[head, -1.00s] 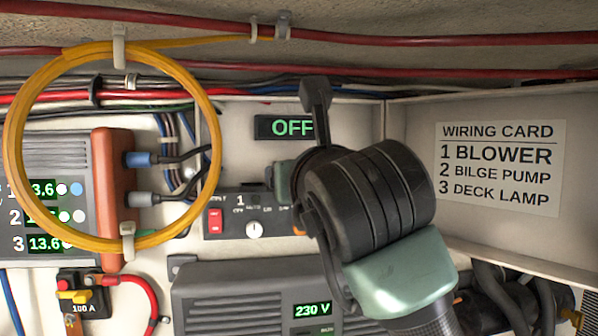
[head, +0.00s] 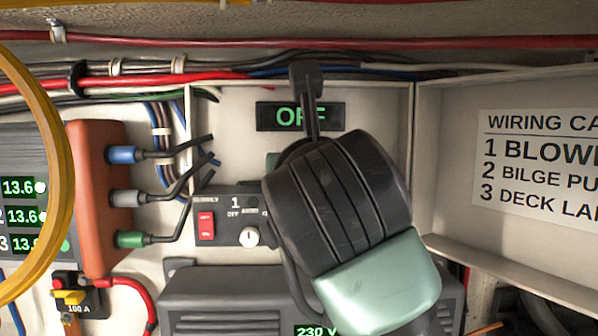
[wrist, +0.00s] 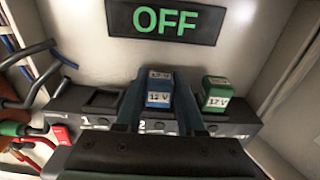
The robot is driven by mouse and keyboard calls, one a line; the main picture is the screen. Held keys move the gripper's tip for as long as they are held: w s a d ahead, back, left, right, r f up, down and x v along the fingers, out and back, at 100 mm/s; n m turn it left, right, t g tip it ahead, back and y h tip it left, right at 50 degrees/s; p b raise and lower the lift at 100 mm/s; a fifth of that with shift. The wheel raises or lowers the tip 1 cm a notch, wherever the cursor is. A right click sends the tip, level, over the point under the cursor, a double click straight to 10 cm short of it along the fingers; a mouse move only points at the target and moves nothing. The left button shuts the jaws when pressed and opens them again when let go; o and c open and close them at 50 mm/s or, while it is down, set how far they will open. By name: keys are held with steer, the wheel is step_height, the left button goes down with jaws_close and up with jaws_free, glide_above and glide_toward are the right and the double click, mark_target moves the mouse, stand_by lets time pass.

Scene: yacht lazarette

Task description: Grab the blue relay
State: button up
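The blue relay (wrist: 159,95), marked 12 V, stands in the middle position of the socket row in the wrist view. My gripper (wrist: 160,85) has one dark finger on each side of it, close against its flanks. I cannot tell whether the fingers press on it or leave a thin gap. In the head view my wrist and hand hide the relay and the fingertips.
A green 12 V relay (wrist: 217,93) stands close right of my right finger. An empty socket (wrist: 103,99) is at the left. An OFF display (wrist: 162,22) is on the wall behind. Plugged cables (head: 185,155) and a yellow hoop (head: 62,160) lie left.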

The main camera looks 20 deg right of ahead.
jaws_close()
steer(key=shift+r, duration=0.15)
